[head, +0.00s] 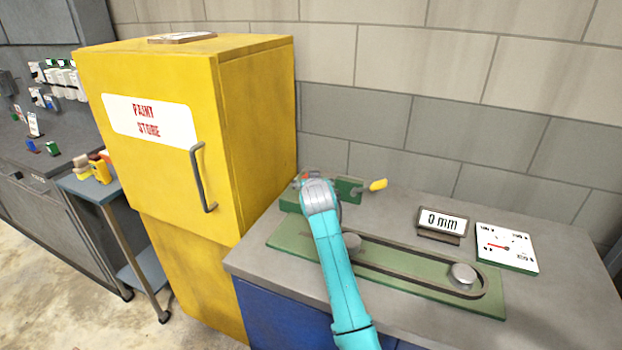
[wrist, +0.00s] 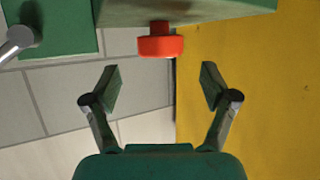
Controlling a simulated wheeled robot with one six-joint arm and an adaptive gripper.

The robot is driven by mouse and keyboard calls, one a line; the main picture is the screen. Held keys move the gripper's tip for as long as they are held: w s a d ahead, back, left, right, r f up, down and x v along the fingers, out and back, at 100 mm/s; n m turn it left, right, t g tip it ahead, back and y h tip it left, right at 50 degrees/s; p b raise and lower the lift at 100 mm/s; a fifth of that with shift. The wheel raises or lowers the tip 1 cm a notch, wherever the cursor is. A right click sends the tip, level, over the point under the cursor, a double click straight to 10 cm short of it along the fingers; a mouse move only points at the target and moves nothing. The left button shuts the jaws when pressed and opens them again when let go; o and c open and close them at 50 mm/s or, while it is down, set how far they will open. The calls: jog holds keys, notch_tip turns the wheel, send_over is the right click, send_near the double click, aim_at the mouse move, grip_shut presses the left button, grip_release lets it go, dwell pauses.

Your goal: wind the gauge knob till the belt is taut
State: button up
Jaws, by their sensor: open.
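A red knob (wrist: 162,46) on a short stem sticks out of a green block (wrist: 190,10) in the wrist view. My gripper (wrist: 160,84) is open, its fingers spread wider than the knob. The knob lies just beyond the fingertips, roughly centred, with nothing held. The dark belt (head: 410,273) runs around two round pulleys on a green plate (head: 285,236); my arm covers part of the left pulley (head: 351,243). The display (head: 442,222) reads 0 mm.
A yellow-tipped lever (head: 377,185) sticks out right of the block. A white dial card (head: 507,247) with a red needle lies at right. The tall yellow paint store cabinet (head: 170,180) stands close left of the bench. The bench's right front (head: 560,310) is clear.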

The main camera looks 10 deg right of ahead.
jog(key=shift+x, duration=3)
jog(key=c, duration=1.2)
